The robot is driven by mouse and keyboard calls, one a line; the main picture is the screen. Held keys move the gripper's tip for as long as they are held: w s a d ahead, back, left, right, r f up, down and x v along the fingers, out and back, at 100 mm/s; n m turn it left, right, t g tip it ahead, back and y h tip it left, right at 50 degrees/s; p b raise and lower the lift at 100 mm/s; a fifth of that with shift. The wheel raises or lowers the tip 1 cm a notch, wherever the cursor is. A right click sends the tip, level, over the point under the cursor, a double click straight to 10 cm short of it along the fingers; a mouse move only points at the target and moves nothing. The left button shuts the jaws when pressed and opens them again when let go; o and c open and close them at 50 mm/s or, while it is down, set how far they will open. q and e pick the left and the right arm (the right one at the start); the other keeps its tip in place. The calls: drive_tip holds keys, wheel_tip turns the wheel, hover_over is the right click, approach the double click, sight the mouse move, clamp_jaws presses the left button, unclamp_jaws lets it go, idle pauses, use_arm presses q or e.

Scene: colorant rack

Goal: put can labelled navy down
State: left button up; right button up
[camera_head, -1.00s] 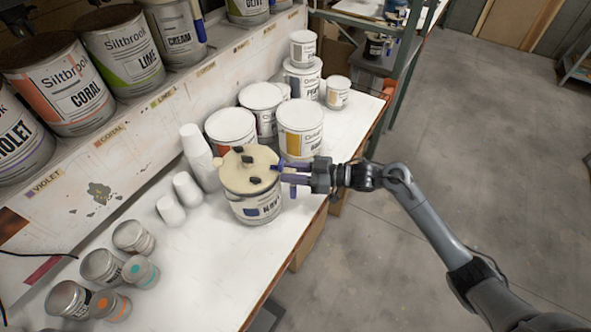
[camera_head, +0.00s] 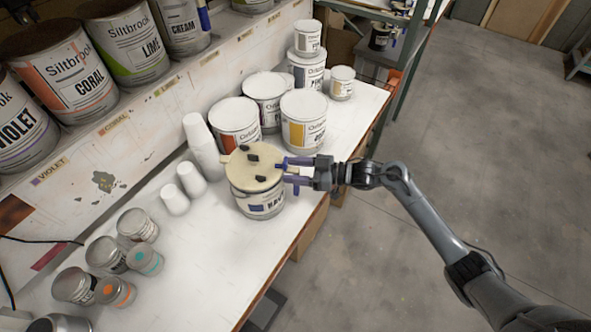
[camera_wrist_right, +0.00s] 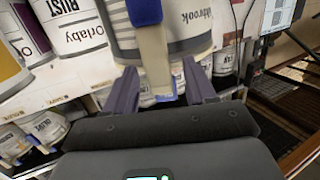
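The can labelled navy (camera_head: 262,205) stands upright on the white bench, near its right edge, in the head view. It has a cream lid (camera_head: 250,170) with dark pieces on top. My right gripper (camera_head: 289,171) is at that handle. My left gripper is not in view.
Several white-lidded cans stand just behind, the nearest with a yellow label (camera_head: 303,125). White cups (camera_head: 200,145) stand to the left, and small tins (camera_head: 105,254) nearer me. A rack of large cans (camera_head: 69,80) runs along the left. The bench's right edge is close to the can.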

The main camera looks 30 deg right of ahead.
drive_tip(key=b+v, duration=0.1)
drive_tip(key=v, duration=1.1)
drive_tip(key=s+a+f+m+h, duration=0.3)
drive_tip(key=s+a+f+h, duration=0.1)
drive_tip(key=a+f+h, duration=0.5)
drive_tip(key=s+a+f+m+g+h, duration=0.1)
drive_tip(key=s+a+m+g, duration=0.1)
drive_tip(key=s, duration=0.7)
drive_tip(key=s+a+m+g+h, duration=0.2)
drive_tip(key=s+g, duration=0.3)
drive_tip(key=s, duration=0.5)
drive_tip(key=shift+f+m, duration=0.35)
drive_tip(key=shift+m, duration=0.05)
drive_tip(key=shift+a, duration=0.1)
